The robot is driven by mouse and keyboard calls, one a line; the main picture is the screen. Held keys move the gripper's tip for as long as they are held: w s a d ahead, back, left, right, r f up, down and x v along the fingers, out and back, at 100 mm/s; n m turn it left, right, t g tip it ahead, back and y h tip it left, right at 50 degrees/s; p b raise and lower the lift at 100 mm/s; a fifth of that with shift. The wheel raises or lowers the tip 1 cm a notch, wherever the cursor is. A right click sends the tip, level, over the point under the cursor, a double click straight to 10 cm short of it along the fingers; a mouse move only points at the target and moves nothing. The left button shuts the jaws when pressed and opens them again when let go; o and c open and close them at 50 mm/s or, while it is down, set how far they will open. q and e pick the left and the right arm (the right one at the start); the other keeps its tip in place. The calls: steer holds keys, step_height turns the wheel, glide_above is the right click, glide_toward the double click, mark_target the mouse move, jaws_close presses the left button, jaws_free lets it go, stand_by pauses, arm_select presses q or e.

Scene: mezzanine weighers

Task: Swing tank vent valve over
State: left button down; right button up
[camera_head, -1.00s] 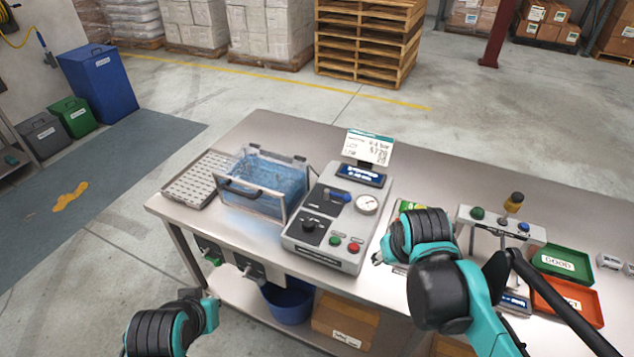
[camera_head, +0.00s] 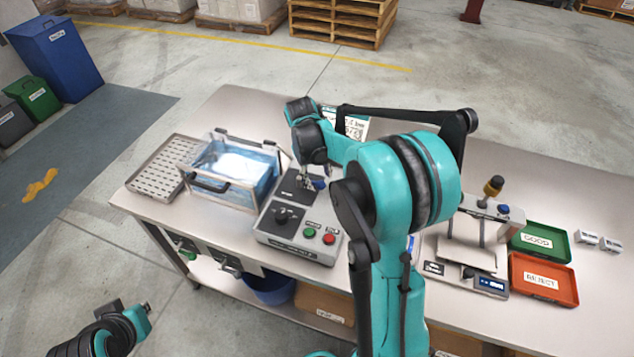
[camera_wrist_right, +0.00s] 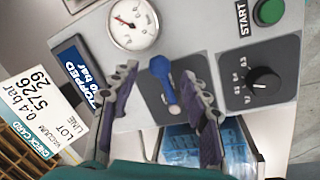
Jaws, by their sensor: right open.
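The vent valve's blue lever shows in the right wrist view (camera_wrist_right: 162,78) on a dark plate of the grey control box (camera_head: 265,232). In the head view the lever (camera_head: 320,184) is a small blue patch partly hidden by my right arm. My right gripper (camera_wrist_right: 160,72) is open, with one finger on each side of the lever. I cannot tell whether either finger touches it. In the head view the right gripper (camera_head: 306,182) points down over the box. The clear tank (camera_head: 238,160) of blue water stands beside the box. My left gripper (camera_head: 136,318) is low at the left, away from the bench.
The box carries a pressure gauge (camera_wrist_right: 132,24), a black knob (camera_wrist_right: 264,84), a green start button (camera_head: 310,232) and a red button (camera_head: 329,239). A perforated tray (camera_head: 155,168) lies left of the tank. A weigher (camera_head: 470,255), green tray (camera_head: 540,254) and red tray (camera_head: 545,298) stand right.

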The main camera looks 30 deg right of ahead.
mark_target(320, 182)
steer(key=shift+d+f+b, duration=0.15)
steer(key=shift+f, duration=0.65)
steer(key=shift+d+f+b, duration=0.15)
steer(key=shift+f, duration=0.6)
jaws_close()
